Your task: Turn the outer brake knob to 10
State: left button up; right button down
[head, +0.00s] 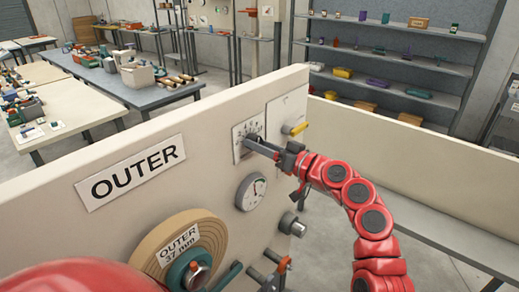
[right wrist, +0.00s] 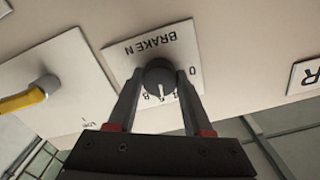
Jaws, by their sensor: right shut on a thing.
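The outer brake knob (right wrist: 159,74) is a dark round knob on a white dial plate (right wrist: 178,42) marked "BRAKE N". The plate also shows in the head view (head: 240,130) on the upright panel. My right gripper (head: 250,140) reaches it from the right. In the right wrist view its two fingers (right wrist: 160,84) are shut on the knob, one on each side. A light pointer mark on the knob faces the lower numbers on the scale; the exact number is too small to tell. The fingers hide part of the scale. My left gripper is not in view.
An "OUTER" sign (head: 132,172), a round gauge (head: 251,192) and a tan roll (head: 150,247) are on the same panel (head: 215,103). A yellow lever (head: 299,129) is close beside the gripper, and a grey cylindrical fitting (head: 292,224) is below it.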

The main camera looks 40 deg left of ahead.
jog(key=shift+m+p, duration=2.3)
jog(key=shift+m, duration=4.6)
jog(key=shift+c, duration=1.5)
grip_release()
jog(key=s+d+b, duration=0.1)
jog(key=d+b, duration=0.4)
jog(key=d, duration=1.2)
jog(key=shift+s+d, duration=0.15)
jog(key=shift+d, duration=0.05)
